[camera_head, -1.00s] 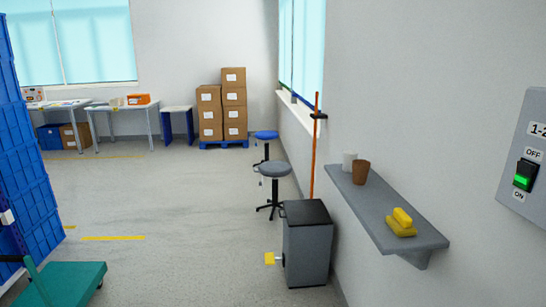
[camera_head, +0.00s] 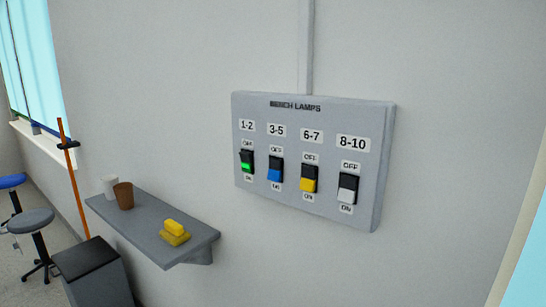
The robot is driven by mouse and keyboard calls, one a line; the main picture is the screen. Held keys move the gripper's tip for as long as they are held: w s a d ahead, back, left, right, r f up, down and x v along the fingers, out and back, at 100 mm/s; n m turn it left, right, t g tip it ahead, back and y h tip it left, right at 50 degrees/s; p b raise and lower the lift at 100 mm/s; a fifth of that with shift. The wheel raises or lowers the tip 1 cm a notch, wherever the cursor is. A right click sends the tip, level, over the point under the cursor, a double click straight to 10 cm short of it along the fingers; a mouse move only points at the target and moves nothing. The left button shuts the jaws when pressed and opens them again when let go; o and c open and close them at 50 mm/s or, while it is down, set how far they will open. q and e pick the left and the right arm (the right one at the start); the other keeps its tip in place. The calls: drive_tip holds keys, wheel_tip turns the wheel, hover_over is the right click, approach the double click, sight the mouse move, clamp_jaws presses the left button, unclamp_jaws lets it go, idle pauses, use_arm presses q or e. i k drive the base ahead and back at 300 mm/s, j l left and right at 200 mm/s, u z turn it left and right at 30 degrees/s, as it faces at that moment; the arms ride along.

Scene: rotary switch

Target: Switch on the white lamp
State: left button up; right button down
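A grey wall panel labelled "BENCH LAMPS" (camera_head: 372,205) hangs on the wall right of centre. It carries a row of rocker switches, each between OFF above and ON below. From left they are a green one (camera_head: 246,163) under 1-2, a blue one (camera_head: 275,170) under 3-5, a yellow one (camera_head: 308,179) under 6-7 and a white one (camera_head: 347,189) under 8-10. The green one looks lit; the white one shows a dark upper part and a white lower part. Neither of my grippers is in view.
A dark-lidded bin (camera_head: 88,262) and stools (camera_head: 32,222) stand at left. The wall before the panel is clear.

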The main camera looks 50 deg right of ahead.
sight(347, 184)
drive_tip(key=z, duration=1.6)
